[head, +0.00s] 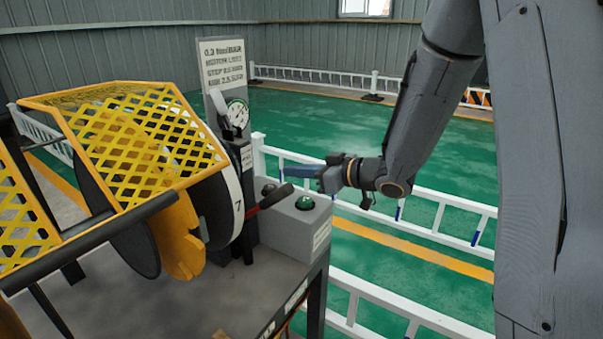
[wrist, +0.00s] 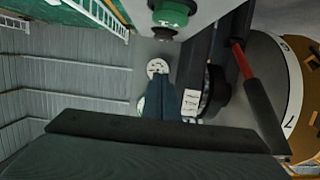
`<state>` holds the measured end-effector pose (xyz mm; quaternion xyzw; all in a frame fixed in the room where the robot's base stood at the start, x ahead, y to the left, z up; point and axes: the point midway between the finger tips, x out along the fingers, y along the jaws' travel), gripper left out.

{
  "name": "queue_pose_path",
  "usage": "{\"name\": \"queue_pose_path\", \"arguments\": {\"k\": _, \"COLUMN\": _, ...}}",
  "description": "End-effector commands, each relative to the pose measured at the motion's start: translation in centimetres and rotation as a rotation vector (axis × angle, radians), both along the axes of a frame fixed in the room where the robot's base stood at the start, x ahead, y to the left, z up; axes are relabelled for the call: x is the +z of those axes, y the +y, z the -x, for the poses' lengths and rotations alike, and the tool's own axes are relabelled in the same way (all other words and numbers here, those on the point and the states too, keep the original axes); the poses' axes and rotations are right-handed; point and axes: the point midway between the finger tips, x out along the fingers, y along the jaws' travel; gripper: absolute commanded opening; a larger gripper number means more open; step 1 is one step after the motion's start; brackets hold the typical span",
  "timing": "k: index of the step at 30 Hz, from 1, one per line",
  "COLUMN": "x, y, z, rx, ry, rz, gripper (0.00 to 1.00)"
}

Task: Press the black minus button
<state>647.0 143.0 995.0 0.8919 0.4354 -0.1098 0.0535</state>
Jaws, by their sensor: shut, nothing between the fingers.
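The grey control box (head: 284,230) stands at the right end of the machine table. A green button (head: 305,203) is on its top near the front. A dark button (head: 268,189), likely the black one, sits behind it; no minus mark is readable. My gripper (head: 288,171) is shut and empty, reaching in from the right above the box's back part. It is apart from the buttons, as far as I can tell. In the wrist view its blue-grey fingers (wrist: 161,98) point up the picture. The green button (wrist: 171,14) is at the top edge, with a dark round part below it.
A dial gauge (head: 237,113) and a sign post (head: 222,65) stand behind the box. A numbered wheel (head: 235,205) and yellow mesh guard (head: 140,140) fill the left. White railings (head: 440,212) stand right, over open green floor.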

Motion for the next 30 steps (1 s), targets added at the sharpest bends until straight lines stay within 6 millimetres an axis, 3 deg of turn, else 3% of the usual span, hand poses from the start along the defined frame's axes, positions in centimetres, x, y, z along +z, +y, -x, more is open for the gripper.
{"name": "queue_pose_path", "arguments": {"k": 9, "x": -1.6, "y": 5.0, "z": -3.6, "rx": 0.004, "ry": 0.001, "rz": 0.0, "gripper": 0.0}}
{"name": "queue_pose_path", "arguments": {"k": 18, "x": -5.0, "y": 4.6, "z": -3.6, "rx": 0.0, "ry": 0.001, "rz": 0.0, "gripper": 0.0}}
{"name": "queue_pose_path", "arguments": {"k": 30, "x": -5.5, "y": 4.6, "z": -3.6, "rx": -0.001, "ry": 0.0, "rz": 0.0, "gripper": 0.0}}
